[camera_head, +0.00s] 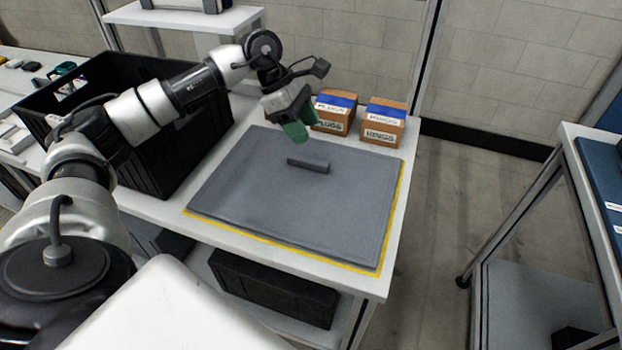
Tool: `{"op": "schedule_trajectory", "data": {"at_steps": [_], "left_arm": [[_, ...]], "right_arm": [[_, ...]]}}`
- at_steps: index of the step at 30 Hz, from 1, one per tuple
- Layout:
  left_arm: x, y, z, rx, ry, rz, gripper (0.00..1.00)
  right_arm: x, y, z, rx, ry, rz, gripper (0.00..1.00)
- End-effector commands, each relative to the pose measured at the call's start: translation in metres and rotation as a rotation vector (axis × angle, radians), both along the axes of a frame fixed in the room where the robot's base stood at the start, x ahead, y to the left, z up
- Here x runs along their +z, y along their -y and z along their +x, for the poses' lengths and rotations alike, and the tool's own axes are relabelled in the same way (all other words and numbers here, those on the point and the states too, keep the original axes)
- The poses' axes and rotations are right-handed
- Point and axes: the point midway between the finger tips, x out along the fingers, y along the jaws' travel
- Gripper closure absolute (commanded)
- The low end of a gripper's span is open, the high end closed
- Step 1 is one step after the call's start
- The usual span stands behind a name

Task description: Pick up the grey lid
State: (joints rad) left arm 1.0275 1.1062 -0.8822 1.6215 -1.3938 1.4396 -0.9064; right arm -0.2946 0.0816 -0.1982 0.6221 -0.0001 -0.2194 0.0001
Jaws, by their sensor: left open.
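The grey lid (270,207) is a flat rectangular plate with a raised bar handle (308,165) near its middle. It lies on the white table inside a yellow outline. My left gripper (297,136) has green fingers and hangs above the far part of the lid, a little beyond and left of the handle. It is open with nothing between its fingers, and it appears apart from the lid. My right gripper is not in view.
A large black crate (165,150) stands left of the lid. Two cardboard boxes, labelled PLUGS (333,114) and RINGS (382,122), stand behind it. A blue-topped table (598,165) is at the right, across open floor (455,200).

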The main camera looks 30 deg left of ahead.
Motion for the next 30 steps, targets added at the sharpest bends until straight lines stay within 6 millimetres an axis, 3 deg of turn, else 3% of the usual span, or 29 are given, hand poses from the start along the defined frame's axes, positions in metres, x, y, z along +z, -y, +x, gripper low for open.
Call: {"op": "schedule_trajectory", "data": {"at_steps": [2,5,12,20,30], "left_arm": [[0.001,-0.023,-0.004,-0.002,-0.019,0.076,0.49],[-0.001,-0.035,-0.006,-0.005,-0.037,0.12,0.49],[-0.034,-0.022,-0.004,-0.008,-0.044,0.126,0.49],[-0.054,-0.014,-0.001,-0.007,-0.042,0.125,0.49],[-0.095,0.001,0.004,-0.007,-0.042,0.124,0.49]], "right_arm": [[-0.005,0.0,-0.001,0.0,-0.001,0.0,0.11],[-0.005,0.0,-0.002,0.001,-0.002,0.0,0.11],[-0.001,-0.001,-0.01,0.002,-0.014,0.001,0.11],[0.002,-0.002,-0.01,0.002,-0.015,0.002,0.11],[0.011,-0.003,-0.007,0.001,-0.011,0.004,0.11]]}}
